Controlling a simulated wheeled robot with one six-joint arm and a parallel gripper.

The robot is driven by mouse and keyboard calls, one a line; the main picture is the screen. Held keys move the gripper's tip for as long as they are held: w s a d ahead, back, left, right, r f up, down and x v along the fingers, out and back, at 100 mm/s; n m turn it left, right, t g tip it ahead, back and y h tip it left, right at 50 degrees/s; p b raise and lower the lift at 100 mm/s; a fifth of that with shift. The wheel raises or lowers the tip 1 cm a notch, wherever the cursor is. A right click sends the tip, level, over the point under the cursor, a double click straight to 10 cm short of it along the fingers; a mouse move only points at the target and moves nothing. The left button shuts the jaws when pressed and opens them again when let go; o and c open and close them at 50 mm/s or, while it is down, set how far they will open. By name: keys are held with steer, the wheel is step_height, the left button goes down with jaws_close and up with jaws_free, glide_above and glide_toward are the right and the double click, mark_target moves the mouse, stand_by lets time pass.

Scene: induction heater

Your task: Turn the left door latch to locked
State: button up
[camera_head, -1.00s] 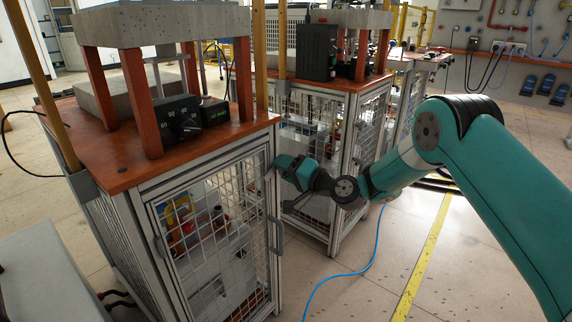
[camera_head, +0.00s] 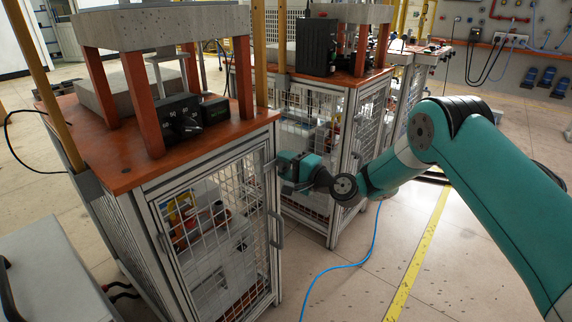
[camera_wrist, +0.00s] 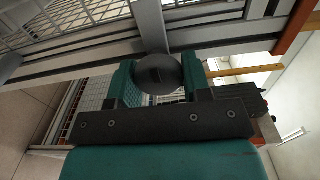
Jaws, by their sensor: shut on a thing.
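The left cabinet's mesh door (camera_head: 222,235) is closed in its aluminium frame. My gripper (camera_head: 279,164) is at the upper right of this door, against the frame post. In the wrist view, my gripper (camera_wrist: 160,82) has its two teal fingers on either side of a dark round latch knob (camera_wrist: 158,74) and is shut on it. The knob sits by the aluminium frame profiles. In the head view the gripper hides the latch, so its turn position cannot be told there.
A grey door handle (camera_head: 276,232) stands below my gripper. A second mesh cabinet (camera_head: 340,150) is close behind and right of it. A blue cable (camera_head: 345,264) lies on the floor. The floor right of the cabinets is mostly clear.

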steer(key=o, duration=0.9)
steer(key=b+v, duration=1.1)
steer(key=v, duration=0.6)
steer(key=shift+s+d, duration=0.15)
steer(key=shift+s, duration=0.05)
